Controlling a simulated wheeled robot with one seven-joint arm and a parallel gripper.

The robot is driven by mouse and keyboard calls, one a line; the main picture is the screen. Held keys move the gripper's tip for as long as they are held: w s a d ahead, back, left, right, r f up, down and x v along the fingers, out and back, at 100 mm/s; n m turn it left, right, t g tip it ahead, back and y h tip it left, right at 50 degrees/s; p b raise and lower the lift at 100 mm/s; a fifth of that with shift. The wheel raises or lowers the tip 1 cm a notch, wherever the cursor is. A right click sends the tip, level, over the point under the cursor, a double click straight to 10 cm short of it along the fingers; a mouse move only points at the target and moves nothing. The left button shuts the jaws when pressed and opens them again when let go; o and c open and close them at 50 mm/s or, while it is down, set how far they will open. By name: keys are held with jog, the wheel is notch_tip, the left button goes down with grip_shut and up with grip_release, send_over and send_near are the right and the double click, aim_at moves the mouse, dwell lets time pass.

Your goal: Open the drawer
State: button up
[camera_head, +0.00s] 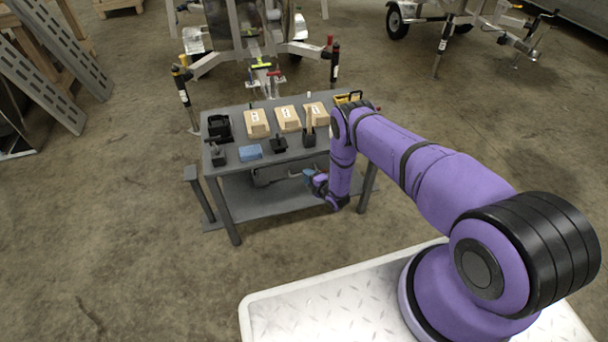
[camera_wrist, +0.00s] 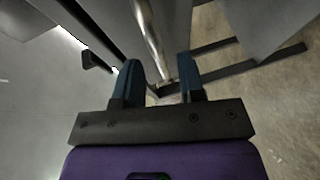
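A grey workbench (camera_head: 236,172) stands ahead of my base in the head view. I cannot clearly make out a drawer front; a dark shape (camera_head: 262,178) shows under the tabletop. My gripper (camera_head: 309,177) is low at the bench's front, below the tabletop's right part. In the wrist view my gripper (camera_wrist: 161,72) has its two blue fingers apart, with nothing seen held between them. A shiny metal bar (camera_wrist: 151,38) shows beyond the fingers. A dark bracket-like piece (camera_wrist: 97,62) lies left of the left finger, apart from it; I cannot tell whether it is a handle.
The tabletop holds several tan boxes (camera_head: 256,124), a blue block (camera_head: 250,152), a black holder (camera_head: 218,128) and a yellow case (camera_head: 346,98). A lower shelf (camera_head: 285,196) lies below. A trailer (camera_head: 250,40) stands behind. The floor (camera_head: 110,230) at left is clear.

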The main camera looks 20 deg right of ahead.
jog(key=shift+x, duration=1.55)
grip_shut()
jog(key=shift+s, duration=0.1)
